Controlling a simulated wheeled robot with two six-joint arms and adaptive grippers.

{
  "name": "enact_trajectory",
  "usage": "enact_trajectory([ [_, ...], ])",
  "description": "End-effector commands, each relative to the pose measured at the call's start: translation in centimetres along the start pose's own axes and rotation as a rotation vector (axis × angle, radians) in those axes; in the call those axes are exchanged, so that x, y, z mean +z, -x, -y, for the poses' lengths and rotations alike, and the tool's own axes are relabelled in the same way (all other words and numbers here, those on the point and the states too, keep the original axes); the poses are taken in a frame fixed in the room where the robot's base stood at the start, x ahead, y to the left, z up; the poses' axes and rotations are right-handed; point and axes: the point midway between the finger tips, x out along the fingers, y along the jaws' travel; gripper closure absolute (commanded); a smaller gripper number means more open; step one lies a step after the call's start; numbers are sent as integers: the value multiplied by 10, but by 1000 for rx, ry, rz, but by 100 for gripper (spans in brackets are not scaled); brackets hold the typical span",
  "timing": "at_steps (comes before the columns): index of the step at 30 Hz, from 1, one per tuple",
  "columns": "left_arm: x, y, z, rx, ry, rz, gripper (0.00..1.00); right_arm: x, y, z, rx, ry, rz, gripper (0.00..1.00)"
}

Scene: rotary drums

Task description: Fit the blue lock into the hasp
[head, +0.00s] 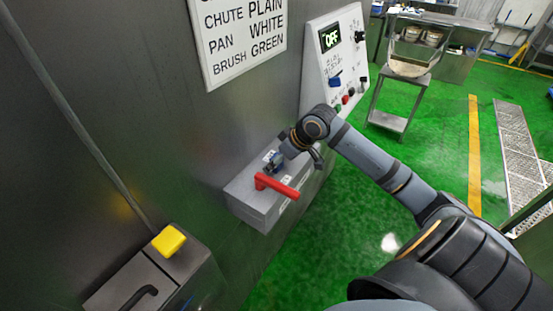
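A grey box (248,199) on the dark metal wall carries a red lever handle (278,187). A small dark-blue piece, which looks like the blue lock (274,161), is at the top of the box just behind the lever. My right gripper (283,156) reaches in from the right, with its tip at this blue piece. The hasp cannot be made out, and I cannot tell whether the lock is in it. The fingers are too small and overlapped to show whether they grip the lock. My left gripper is out of view.
A white control panel (346,60) with an "OFF" display and a blue part (335,80) is beyond the box. A yellow-knobbed unit (169,240) stands at lower left. A sign (238,38) hangs above. Green floor (300,255) is open below the arm.

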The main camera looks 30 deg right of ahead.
Motion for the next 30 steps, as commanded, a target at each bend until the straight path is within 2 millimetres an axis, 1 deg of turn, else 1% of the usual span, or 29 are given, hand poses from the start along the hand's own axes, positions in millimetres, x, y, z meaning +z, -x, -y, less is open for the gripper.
enact_trajectory([
  [7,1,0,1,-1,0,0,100,0,0,0,0,0,0,33],
  [10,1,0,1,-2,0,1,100,-4,5,0,1,2,-1,33],
  [13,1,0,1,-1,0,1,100,-14,20,-1,3,3,-3,33],
  [18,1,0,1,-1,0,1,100,-35,53,0,2,2,-4,33],
  [21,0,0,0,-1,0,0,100,-45,69,0,2,1,-4,33],
  [25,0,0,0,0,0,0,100,-52,81,0,1,0,-2,33],
  [30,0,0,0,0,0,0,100,-54,85,0,0,0,0,33],
])
